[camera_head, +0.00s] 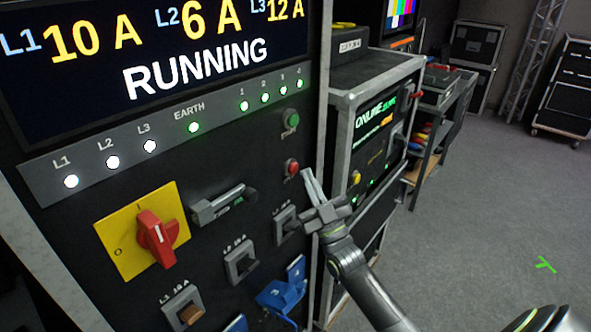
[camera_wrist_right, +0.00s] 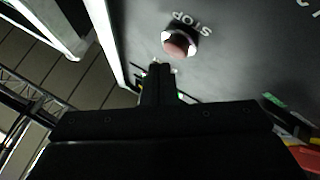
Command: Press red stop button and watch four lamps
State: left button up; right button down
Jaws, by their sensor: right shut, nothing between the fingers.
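The red stop button (camera_head: 291,167) is on the dark panel, below the green button (camera_head: 290,117). In the right wrist view the stop button (camera_wrist_right: 178,45) shows as a reddish cap under the word STOP. The numbered lamps (camera_head: 264,97) at the right end of the grey lamp strip glow green. My right gripper (camera_head: 307,174) is shut and empty, its fingertips just right of the stop button in the head view. In the right wrist view the shut fingers (camera_wrist_right: 158,68) point up, just below the button. I cannot tell contact. My left gripper is not in view.
The display (camera_head: 190,55) reads RUNNING. White lamps L1 to L3 (camera_head: 112,162) and the green EARTH lamp (camera_head: 194,127) are lit. A red rotary switch (camera_head: 157,237) and a latch handle (camera_head: 222,205) stick out from the panel. Open floor (camera_head: 480,200) lies at right.

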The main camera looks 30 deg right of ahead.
jog(key=shift+w, duration=0.1)
dwell(0.7)
jog(key=shift+w+a, duration=0.2)
jog(key=shift+w, duration=0.1)
jog(key=shift+w+a, duration=0.15)
jog(key=shift+w, duration=0.2)
dwell(0.6)
jog(key=shift+s, duration=0.15)
dwell(0.3)
jog(key=shift+s+d, duration=0.35)
jog(key=shift+s, duration=0.3)
jog(key=s, duration=0.1)
jog(key=s+d+p, duration=0.1)
jog(key=s, duration=0.1)
jog(key=s+d+p, duration=0.1)
jog(key=shift+s, duration=0.3)
